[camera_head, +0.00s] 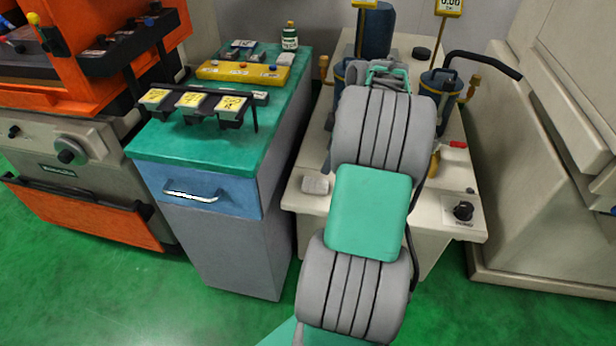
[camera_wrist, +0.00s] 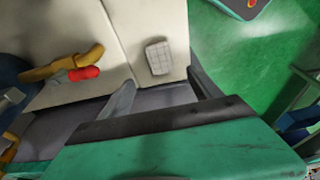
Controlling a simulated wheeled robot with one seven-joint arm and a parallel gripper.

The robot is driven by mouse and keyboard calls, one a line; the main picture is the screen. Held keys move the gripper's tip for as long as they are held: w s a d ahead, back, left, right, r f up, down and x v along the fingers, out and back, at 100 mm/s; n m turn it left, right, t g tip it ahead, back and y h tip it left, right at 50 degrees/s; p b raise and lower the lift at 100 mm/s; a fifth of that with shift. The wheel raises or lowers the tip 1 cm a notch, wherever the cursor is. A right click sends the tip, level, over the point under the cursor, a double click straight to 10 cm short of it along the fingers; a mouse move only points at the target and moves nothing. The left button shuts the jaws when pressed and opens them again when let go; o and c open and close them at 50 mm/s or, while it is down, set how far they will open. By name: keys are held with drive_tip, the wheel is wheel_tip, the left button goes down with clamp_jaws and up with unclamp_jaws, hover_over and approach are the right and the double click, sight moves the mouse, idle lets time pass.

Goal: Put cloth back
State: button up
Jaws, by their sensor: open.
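A small white cloth (camera_head: 315,184) with a faint grid pattern lies on the cream top of the machine, near its front left edge. In the wrist view the cloth (camera_wrist: 158,57) lies flat beyond my fingertips, roughly in line with the space between them. My gripper (camera_wrist: 162,82) is open, with its grey fingers apart and nothing seen between them. The cloth appears apart from the fingers. In the head view my arm hides most of my gripper.
A yellow fitting with a red tip (camera_wrist: 85,73) lies on the cream top (camera_head: 425,225), left of the cloth in the wrist view. Blue canisters (camera_head: 442,86) stand behind. A green-topped cabinet (camera_head: 185,143) with gauges and a yellow box (camera_head: 243,74) stands left, across a narrow gap.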

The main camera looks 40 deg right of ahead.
drive_tip(key=s+a+r+m+h, duration=0.1)
drive_tip(key=a+r+m, duration=0.1)
drive_tip(key=a, duration=1.1)
drive_tip(key=a+r+m, duration=0.1)
drive_tip(key=a+m, duration=0.1)
drive_tip(key=a, duration=1.1)
drive_tip(key=s+a+f+m, duration=0.3)
drive_tip(key=s+a, duration=0.4)
drive_tip(key=s, duration=0.2)
drive_tip(key=shift+a+h, duration=0.3)
wheel_tip(320, 180, up, 10)
drive_tip(key=w+p, duration=0.1)
drive_tip(key=p, duration=0.6)
drive_tip(key=shift+w+t+p, duration=0.3)
drive_tip(key=shift+w+p, duration=0.1)
drive_tip(key=shift+r, duration=0.1)
